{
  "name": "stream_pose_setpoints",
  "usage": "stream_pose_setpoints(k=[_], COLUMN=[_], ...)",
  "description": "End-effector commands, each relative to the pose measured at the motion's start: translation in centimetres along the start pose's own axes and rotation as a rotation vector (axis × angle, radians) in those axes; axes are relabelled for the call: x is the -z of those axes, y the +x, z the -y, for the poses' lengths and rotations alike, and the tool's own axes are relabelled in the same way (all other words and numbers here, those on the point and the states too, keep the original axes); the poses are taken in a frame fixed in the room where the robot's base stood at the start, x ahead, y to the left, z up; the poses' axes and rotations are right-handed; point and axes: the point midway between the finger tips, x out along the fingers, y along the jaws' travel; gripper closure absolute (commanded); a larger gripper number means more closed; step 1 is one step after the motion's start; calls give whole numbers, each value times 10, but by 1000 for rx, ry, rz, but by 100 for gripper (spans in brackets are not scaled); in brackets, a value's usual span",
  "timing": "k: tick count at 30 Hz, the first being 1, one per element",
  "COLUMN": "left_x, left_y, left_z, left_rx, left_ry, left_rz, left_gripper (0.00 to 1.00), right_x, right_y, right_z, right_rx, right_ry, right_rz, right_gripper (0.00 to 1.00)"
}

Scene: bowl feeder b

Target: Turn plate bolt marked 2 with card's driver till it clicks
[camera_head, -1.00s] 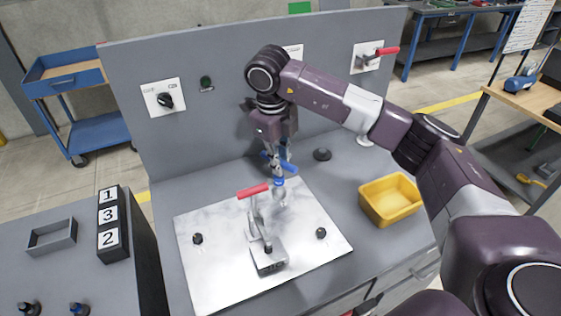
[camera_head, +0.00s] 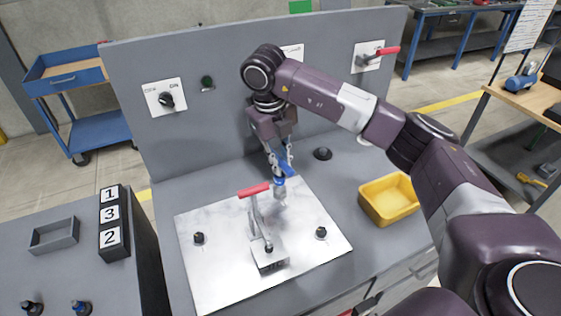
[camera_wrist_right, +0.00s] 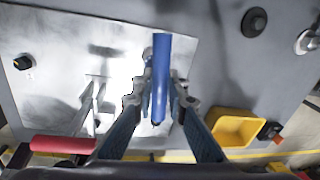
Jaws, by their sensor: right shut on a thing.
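My right gripper (camera_head: 281,170) is shut on a blue-handled driver (camera_head: 279,183) above the far part of the bright metal plate (camera_head: 215,275). In the right wrist view the driver (camera_wrist_right: 161,75) lies between the two fingers (camera_wrist_right: 160,100). I cannot tell whether its tip touches a bolt. A dark bolt (camera_head: 199,239) stands on the plate's left and another (camera_head: 321,233) on its right; I cannot read their marks. The card (camera_head: 113,222) at the left shows 1, 3, 2 from top to bottom. My left gripper is out of view.
A toggle clamp with a red handle (camera_head: 254,190) stands mid-plate, close to the driver. A yellow bin (camera_head: 388,200) is right of the plate. Upright panel (camera_head: 225,110) rises behind. A grey tray (camera_head: 53,235) and two drivers (camera_head: 31,308) (camera_head: 80,308) are on the left bench.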

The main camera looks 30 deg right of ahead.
Motion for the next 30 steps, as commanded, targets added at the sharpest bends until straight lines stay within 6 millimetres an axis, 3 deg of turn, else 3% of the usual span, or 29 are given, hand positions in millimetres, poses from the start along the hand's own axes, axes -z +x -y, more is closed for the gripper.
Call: stream_pose_setpoints(k=[7,17,30], left_x=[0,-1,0], left_y=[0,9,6], left_z=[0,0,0], left_rx=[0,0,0], left_ry=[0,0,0], left_rz=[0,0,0], left_gripper=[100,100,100], right_x=[-1,-1,-1], right_y=[-2,-1,-5], right_z=[0,2,2], right_rx=[0,1,0], right_ry=[16,-216,-221], right_rz=[2,34,34], right_gripper=[100,100,100])
